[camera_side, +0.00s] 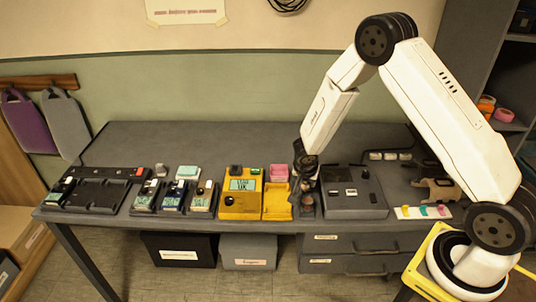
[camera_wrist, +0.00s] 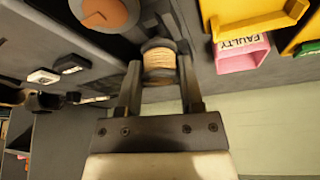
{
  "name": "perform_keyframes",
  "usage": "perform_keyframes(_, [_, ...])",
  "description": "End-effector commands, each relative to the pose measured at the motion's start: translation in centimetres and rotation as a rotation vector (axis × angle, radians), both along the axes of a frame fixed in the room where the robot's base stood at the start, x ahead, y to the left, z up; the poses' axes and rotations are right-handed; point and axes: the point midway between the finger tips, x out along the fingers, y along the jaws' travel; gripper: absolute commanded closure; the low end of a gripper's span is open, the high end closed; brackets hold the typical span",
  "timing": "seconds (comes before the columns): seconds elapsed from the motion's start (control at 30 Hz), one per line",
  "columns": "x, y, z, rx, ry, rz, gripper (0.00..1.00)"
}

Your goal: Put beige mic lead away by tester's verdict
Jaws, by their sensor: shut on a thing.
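My gripper (camera_wrist: 160,68) is shut on the beige mic lead (camera_wrist: 159,61), a wound beige coil with dark ends, in the wrist view. In the side view my gripper (camera_side: 307,200) is low over the bench, between the yellow unit and a dark grey unit. The lead is too small and dark to make out there. The yellow tester (camera_side: 241,190) has a lit screen whose text I cannot read surely. A pink bin marked FAULTY (camera_wrist: 243,54) stands beside my gripper. It also shows in the side view (camera_side: 279,172). A green bin (camera_side: 255,170) is left of it.
A dark grey unit (camera_side: 352,192) stands close right of my gripper. Several small devices (camera_side: 173,195) and a black tray (camera_side: 97,194) are on the left. A white strip with coloured pieces (camera_side: 422,212) lies at the right. The bench's back strip (camera_side: 210,140) is clear.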

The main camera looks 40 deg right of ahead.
Motion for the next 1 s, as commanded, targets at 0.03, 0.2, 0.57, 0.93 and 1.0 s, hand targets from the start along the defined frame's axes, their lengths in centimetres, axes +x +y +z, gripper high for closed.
perform_keyframes(0.03, [0.0, 0.0, -0.1, 0.0, 0.0, 0.0, 1.0])
perform_keyframes(0.2, [0.0, 0.0, -0.3, 0.0, 0.0, 0.0, 1.0])
perform_keyframes(0.57, [0.0, 0.0, -0.6, 0.0, 0.0, 0.0, 1.0])
perform_keyframes(0.93, [0.0, 0.0, -1.0, 0.0, 0.0, 0.0, 1.0])
perform_keyframes(1.0, [0.0, 0.0, -1.1, 0.0, 0.0, 0.0, 1.0])
